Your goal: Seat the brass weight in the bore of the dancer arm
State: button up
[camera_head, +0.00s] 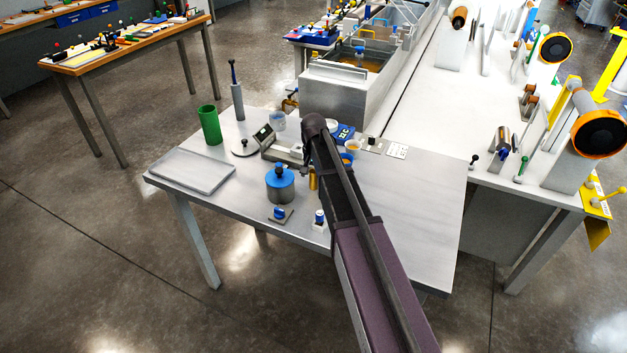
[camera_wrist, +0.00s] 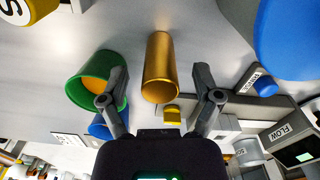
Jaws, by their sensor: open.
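The brass weight (camera_wrist: 159,66) is a plain gold cylinder. In the wrist view it lies between the two spread fingers of my gripper (camera_wrist: 161,82), with a gap on each side. My gripper is open and empty. In the head view only a sliver of the brass weight (camera_head: 313,180) shows beside my arm, on the near table, right of a blue-lidded pot. My fingers are hidden there. A yellow part with a pale knob (camera_head: 598,196) at the right edge may be the dancer arm; its bore cannot be made out.
The blue-lidded pot (camera_head: 280,184) and small blue-topped pieces stand close to the weight. A green cup (camera_head: 209,125), flat tray (camera_head: 191,170) and scale (camera_head: 282,148) are farther left. The near table's right part (camera_head: 425,200) is clear. Orange-rimmed rollers (camera_head: 598,134) stand on the right bench.

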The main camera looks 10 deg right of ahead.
aim_at(313, 171)
grip_shut()
jog(key=shift+r, duration=0.1)
notch_tip(313, 171, up, 10)
jog(key=p, duration=1)
dwell(0.8)
